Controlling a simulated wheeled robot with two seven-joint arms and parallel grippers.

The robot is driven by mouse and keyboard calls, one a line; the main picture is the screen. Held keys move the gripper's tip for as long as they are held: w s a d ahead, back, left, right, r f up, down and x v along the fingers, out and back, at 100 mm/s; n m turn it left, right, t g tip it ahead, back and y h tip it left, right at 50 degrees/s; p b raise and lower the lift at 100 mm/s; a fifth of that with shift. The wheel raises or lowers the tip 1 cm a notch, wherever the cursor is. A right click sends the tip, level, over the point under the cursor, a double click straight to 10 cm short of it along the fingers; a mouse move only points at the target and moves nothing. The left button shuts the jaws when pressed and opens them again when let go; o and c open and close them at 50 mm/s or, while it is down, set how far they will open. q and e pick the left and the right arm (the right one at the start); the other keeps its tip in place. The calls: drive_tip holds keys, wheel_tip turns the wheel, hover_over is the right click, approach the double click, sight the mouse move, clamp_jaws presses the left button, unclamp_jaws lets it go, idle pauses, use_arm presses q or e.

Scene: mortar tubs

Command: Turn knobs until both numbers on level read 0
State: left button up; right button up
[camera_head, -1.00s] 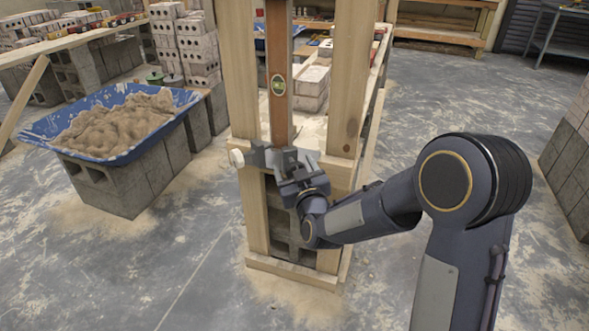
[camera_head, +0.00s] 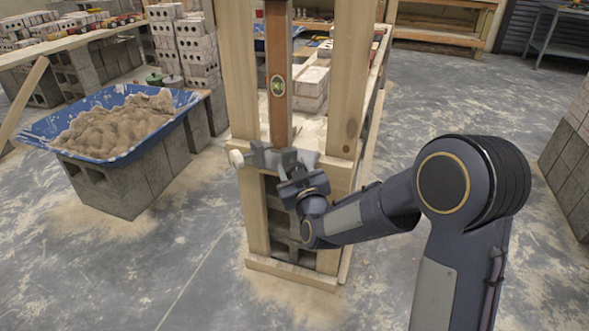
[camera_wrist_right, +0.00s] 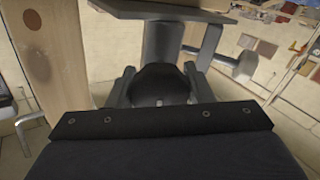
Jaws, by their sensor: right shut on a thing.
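A tall wooden level (camera_head: 279,60) stands upright between two timber posts. A small oval green display (camera_head: 278,85) sits on its face, its numbers too small to read. A grey metal bracket (camera_head: 262,155) is below it, with a pale round knob (camera_head: 237,157) at its left end. My right gripper (camera_head: 287,168) is at the bracket's front. In the right wrist view, its fingers (camera_wrist_right: 159,84) are on both sides of a dark round knob (camera_wrist_right: 160,82), shut on it. The pale knob (camera_wrist_right: 244,65) shows there to the right. My left gripper is out of view.
A blue tub of mortar (camera_head: 115,120) rests on grey blocks at the left. The timber posts (camera_head: 352,80) stand close on both sides of the level. Stacked bricks (camera_head: 198,50) are behind.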

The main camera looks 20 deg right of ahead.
drive_tip(key=n, duration=0.6)
drive_tip(key=n+p, duration=0.1)
drive_tip(key=n, duration=0.5)
drive_tip(key=shift+a, duration=0.1)
drive_tip(key=n, duration=0.4)
drive_tip(key=shift+p, duration=0.4)
drive_tip(key=n+p, duration=0.1)
drive_tip(key=n, duration=0.2)
drive_tip(key=shift+n, duration=0.4)
drive_tip(key=n+p, duration=0.1)
drive_tip(key=n, duration=0.5)
